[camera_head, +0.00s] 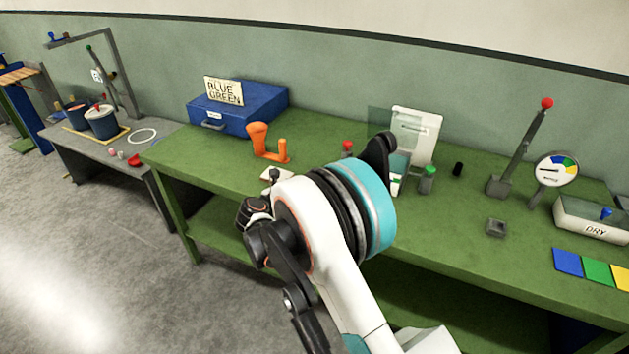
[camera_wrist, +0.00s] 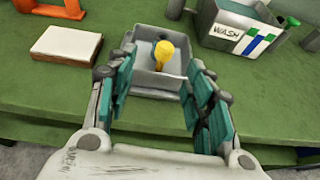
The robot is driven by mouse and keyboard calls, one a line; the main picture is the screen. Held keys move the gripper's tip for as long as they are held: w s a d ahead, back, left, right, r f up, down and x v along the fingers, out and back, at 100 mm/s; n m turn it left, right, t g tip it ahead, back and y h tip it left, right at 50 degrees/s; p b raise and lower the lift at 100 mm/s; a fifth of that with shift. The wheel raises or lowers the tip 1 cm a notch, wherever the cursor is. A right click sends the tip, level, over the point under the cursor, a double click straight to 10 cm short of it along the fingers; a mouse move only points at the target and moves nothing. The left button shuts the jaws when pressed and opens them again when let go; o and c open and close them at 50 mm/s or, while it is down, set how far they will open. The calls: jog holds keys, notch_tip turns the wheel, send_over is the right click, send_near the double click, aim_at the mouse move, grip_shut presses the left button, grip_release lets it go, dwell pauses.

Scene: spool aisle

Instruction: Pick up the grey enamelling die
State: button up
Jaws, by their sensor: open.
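In the wrist view a grey open tray (camera_wrist: 150,82) lies on the green bench, ahead of and between my fingers. A yellow-knobbed piece (camera_wrist: 164,54) stands in it; its lower part is partly hidden and I cannot tell whether it is grey. My gripper (camera_wrist: 165,90) is open and empty, its teal-padded fingers on either side of the tray's near part. I cannot tell whether they touch it. In the head view my arm hides this tray. A small grey square block (camera_head: 496,228) with a dark recess lies farther right. I cannot tell which piece is the grey die.
A white-topped block (camera_wrist: 67,43) and orange stand (camera_wrist: 52,8) are left of the tray. The WASH box (camera_wrist: 235,30) is behind right. Along the bench stand a blue case (camera_head: 240,108), a lever (camera_head: 520,150), a dial (camera_head: 556,168) and a DRY box (camera_head: 590,218).

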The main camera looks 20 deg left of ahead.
jog(key=b+x, duration=0.1)
jog(key=x, duration=0.7)
jog(key=shift+w+f+b, duration=0.1)
jog(key=shift+w+b, duration=0.05)
jog(key=shift+b, duration=0.15)
jog(key=shift+b+x, duration=0.9)
jog(key=shift+x, duration=1.75)
jog(key=shift+d, duration=0.1)
grip_shut()
